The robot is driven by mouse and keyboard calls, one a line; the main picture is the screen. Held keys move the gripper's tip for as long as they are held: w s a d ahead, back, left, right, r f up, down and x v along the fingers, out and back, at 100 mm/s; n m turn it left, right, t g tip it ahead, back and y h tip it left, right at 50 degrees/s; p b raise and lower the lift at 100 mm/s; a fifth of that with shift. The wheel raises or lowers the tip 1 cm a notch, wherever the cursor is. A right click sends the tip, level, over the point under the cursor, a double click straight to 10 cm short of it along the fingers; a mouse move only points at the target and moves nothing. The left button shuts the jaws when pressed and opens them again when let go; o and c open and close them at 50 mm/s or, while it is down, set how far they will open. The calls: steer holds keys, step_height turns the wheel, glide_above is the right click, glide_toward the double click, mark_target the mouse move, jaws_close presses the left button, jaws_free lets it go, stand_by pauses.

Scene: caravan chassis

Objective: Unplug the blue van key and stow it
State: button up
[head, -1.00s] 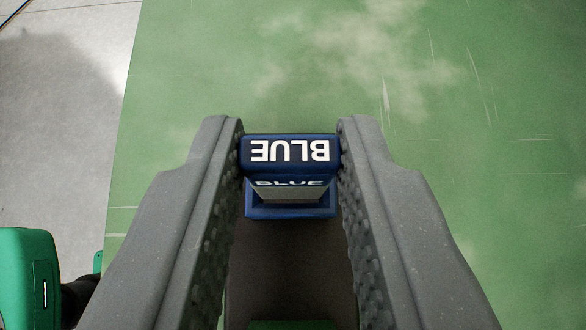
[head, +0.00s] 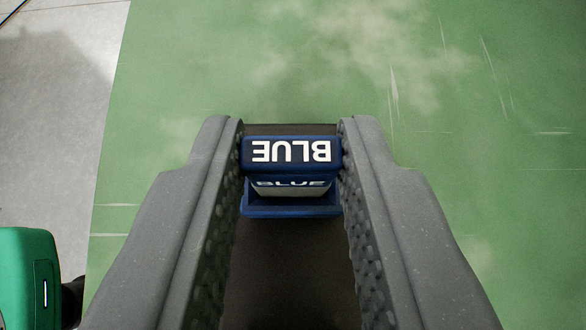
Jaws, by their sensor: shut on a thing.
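The blue van key (head: 291,151) shows as a dark blue block with white BLUE lettering, upside down in the head view. My gripper (head: 291,155) is shut on it, one ribbed finger against each side. Just below the key in the picture is a blue-framed socket (head: 291,211) with a pale inner face and a second BLUE label. It sits on a dark panel (head: 290,270) between the fingers. The key's lower end is hidden, so I cannot tell whether it is still in the socket.
A worn green surface (head: 300,60) with scratches and pale patches fills most of the view and is clear ahead. Grey floor (head: 50,120) lies to the left, past its edge. A green rounded thing (head: 28,275) is at the lower left.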

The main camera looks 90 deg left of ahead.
steer(key=shift+r, duration=0.15)
steer(key=shift+r+p, duration=0.45)
steer(key=shift+r, duration=0.5)
steer(key=shift+b, duration=0.65)
stand_by(1.4)
steer(key=shift+f+b, duration=0.95)
steer(key=shift+f, duration=0.2)
steer(key=o, duration=1)
steer(key=shift+o, duration=0.2)
steer(key=shift+d+r, duration=0.25)
steer(key=shift+d, duration=0.2)
steer(key=p+v, duration=0.1)
steer(key=v, duration=0.6)
steer(key=shift+d+r, duration=0.15)
steer(key=shift+r, duration=0.1)
steer(key=shift+p+v, duration=2.05)
steer(key=shift+v, duration=0.55)
